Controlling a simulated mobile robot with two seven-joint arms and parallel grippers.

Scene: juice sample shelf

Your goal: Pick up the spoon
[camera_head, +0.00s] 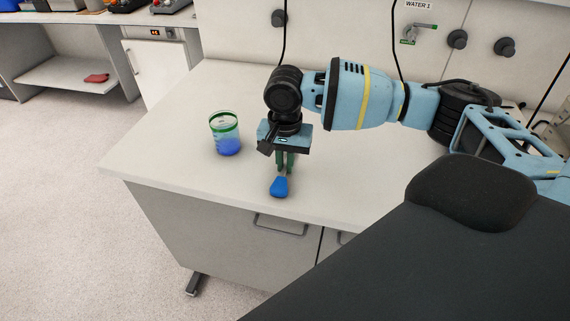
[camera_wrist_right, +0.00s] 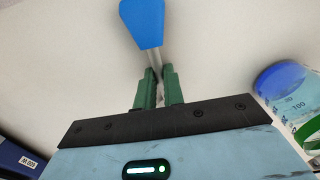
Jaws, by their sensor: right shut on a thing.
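The spoon (camera_head: 280,187) has a blue end that shows below my right gripper (camera_head: 285,170) in the head view, over the white bench top. In the right wrist view the blue end of the spoon (camera_wrist_right: 143,22) and part of its thin metal shaft show ahead of the fingers. My right gripper (camera_wrist_right: 158,80) is shut on the shaft between its two green fingers. The rest of the spoon is hidden by the gripper. I cannot tell whether the spoon touches the bench. My left gripper is not in view.
A glass beaker (camera_head: 226,134) with blue liquid and a green rim stands left of my right gripper; it also shows in the wrist view (camera_wrist_right: 290,98). The bench top (camera_head: 160,145) is clear at the left. Its front edge is near the spoon.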

